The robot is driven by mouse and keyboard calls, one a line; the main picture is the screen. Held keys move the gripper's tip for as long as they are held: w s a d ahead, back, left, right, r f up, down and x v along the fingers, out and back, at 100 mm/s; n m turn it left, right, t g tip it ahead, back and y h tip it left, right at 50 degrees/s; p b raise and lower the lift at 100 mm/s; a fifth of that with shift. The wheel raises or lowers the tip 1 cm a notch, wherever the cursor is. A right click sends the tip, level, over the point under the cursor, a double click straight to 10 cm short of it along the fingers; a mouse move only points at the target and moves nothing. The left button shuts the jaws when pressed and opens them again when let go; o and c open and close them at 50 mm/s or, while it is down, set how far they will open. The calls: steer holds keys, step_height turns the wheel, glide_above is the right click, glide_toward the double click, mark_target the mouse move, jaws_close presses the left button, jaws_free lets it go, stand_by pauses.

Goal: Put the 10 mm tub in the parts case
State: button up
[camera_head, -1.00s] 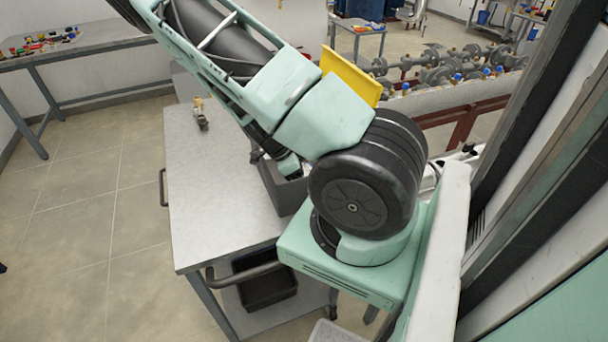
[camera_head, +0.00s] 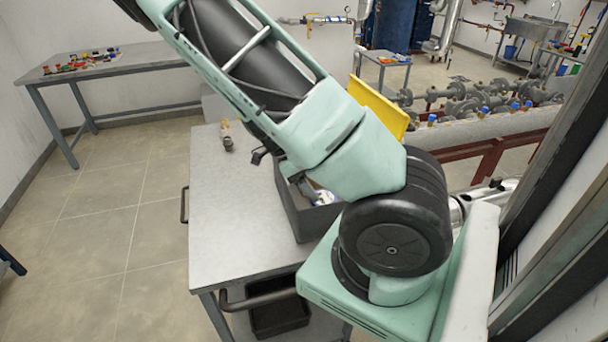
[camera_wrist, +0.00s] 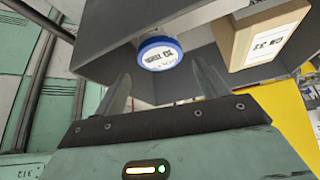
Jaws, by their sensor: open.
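In the wrist view a round tub (camera_wrist: 158,54) with a blue rim and a white label sits inside a dark grey bin (camera_wrist: 190,22). Its label is too small to read surely, so I cannot tell its size. My gripper (camera_wrist: 162,72) is open and empty, its two fingers apart with the tub just beyond their tips. In the head view the bin (camera_head: 297,219) stands on a grey cart, partly hidden by my arm, with something white and blue inside. I cannot make out a parts case for certain.
A tan box with a white label (camera_wrist: 262,38) lies in the bin right of the tub. The cart top (camera_head: 225,240) is mostly clear, with a small brass-and-grey item (camera_head: 227,137) at its back left. A far bench (camera_head: 120,65) holds colourful small parts.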

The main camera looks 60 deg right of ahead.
steer(key=shift+v, duration=1.6)
steer(key=shift+s+f, duration=0.1)
